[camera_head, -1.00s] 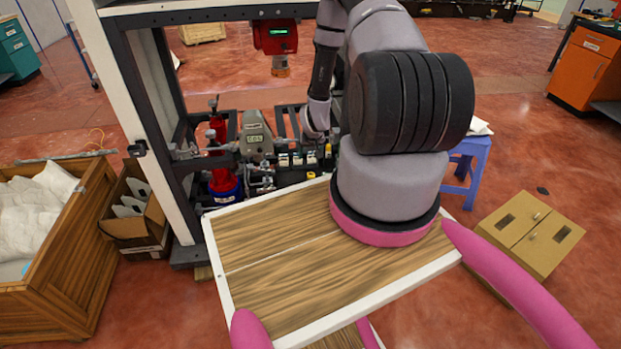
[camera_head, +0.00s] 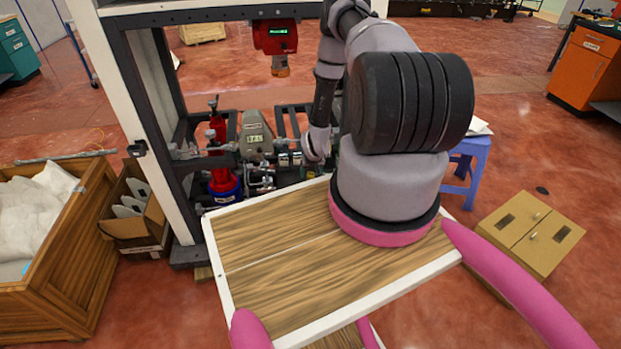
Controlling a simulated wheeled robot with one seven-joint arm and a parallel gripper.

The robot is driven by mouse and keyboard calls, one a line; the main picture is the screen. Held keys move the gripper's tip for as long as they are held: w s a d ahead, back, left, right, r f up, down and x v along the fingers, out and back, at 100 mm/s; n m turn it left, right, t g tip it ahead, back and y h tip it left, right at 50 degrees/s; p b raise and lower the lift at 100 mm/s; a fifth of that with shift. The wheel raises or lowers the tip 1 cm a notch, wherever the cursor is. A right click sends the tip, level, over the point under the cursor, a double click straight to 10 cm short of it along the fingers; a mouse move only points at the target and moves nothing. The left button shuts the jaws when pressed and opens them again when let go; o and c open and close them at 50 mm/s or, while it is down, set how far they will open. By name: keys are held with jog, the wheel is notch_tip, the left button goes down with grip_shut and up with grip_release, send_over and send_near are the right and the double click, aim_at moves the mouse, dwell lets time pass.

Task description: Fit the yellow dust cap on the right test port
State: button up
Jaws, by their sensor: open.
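My arm reaches over the wooden board toward the equipment inside the frame. My gripper (camera_head: 313,168) is at the low end of the arm, very small and dark; its fingers barely show against the equipment. It is open, and I cannot make out anything between the fingers. I cannot pick out the yellow dust cap; my wrist covers the spot where a small yellow piece showed earlier. The right test port cannot be told apart among the small fittings (camera_head: 290,158) left of my wrist. A grey device (camera_head: 256,132) with a number display stands left of them.
A red cylinder with a blue base (camera_head: 224,182) stands inside the dark frame (camera_head: 150,95). A red unit (camera_head: 274,38) with a green display hangs above. The wood board (camera_head: 270,290) is bare in front. A blue stool (camera_head: 476,160) stands right.

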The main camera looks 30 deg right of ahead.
aim_at(311, 174)
jog(key=shift+c, duration=0.3)
grip_shut()
jog(key=shift+r, duration=2.8)
